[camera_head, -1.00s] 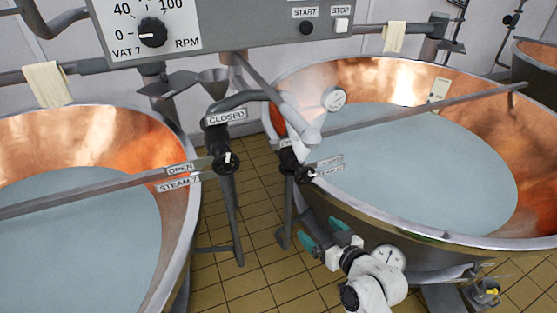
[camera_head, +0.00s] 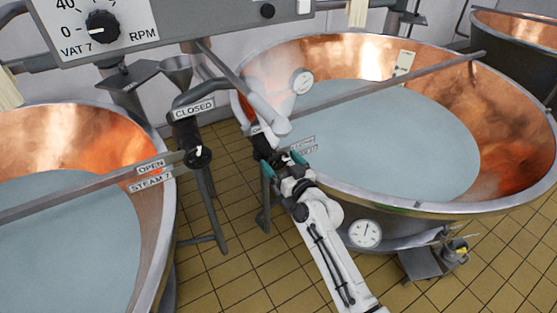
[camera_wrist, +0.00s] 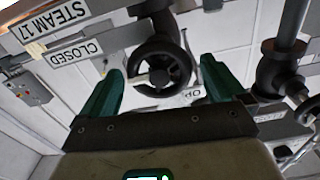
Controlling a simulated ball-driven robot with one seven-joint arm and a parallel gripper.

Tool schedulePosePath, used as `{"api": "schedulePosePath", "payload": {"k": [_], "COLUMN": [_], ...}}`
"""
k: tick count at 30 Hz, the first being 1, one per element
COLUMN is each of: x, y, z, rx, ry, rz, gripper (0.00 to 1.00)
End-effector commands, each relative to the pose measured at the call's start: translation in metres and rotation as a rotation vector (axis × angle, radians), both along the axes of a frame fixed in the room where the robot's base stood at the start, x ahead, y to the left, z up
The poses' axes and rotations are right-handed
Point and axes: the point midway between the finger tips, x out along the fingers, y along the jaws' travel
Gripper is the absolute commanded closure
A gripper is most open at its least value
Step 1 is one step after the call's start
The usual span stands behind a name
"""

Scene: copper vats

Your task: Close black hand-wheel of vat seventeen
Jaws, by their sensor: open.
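The black hand-wheel (camera_wrist: 158,76) shows in the middle of the wrist view, with a pale pointer across its hub. A plate reading STEAM 17 (camera_wrist: 62,18) and a CLOSED plate (camera_wrist: 75,54) are to its left. Another plate (camera_wrist: 187,97), partly hidden, is to its lower right. My gripper (camera_wrist: 161,66) is open, its teal fingers on either side of the wheel in the picture; I cannot tell whether they touch it. In the head view my gripper (camera_head: 283,161) is at the near left rim of the right-hand copper vat (camera_head: 462,196) and mostly hides the wheel.
A left-hand vat (camera_head: 168,215) has its own black wheel (camera_head: 198,157) by a STEAM 7 plate. Grey pipes and a post (camera_head: 208,200) stand between the vats. A round gauge (camera_head: 365,233) is on the right vat's outside.

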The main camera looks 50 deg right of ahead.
Motion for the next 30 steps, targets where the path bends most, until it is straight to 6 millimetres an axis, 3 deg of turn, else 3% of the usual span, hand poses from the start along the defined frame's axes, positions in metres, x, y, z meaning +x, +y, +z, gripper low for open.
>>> {"api": "schedulePosePath", "payload": {"k": [6, 15, 30], "x": [0.014, 0.015, 0.015], "y": [-0.004, -0.004, -0.004], "z": [0.0, 0.0, 0.0], "rx": [0.001, 0.0, 0.0], "ry": [0.001, 0.0, 0.001], "rz": [0.0, 0.001, 0.001], "gripper": [0.04, 0.05, 0.52]}}
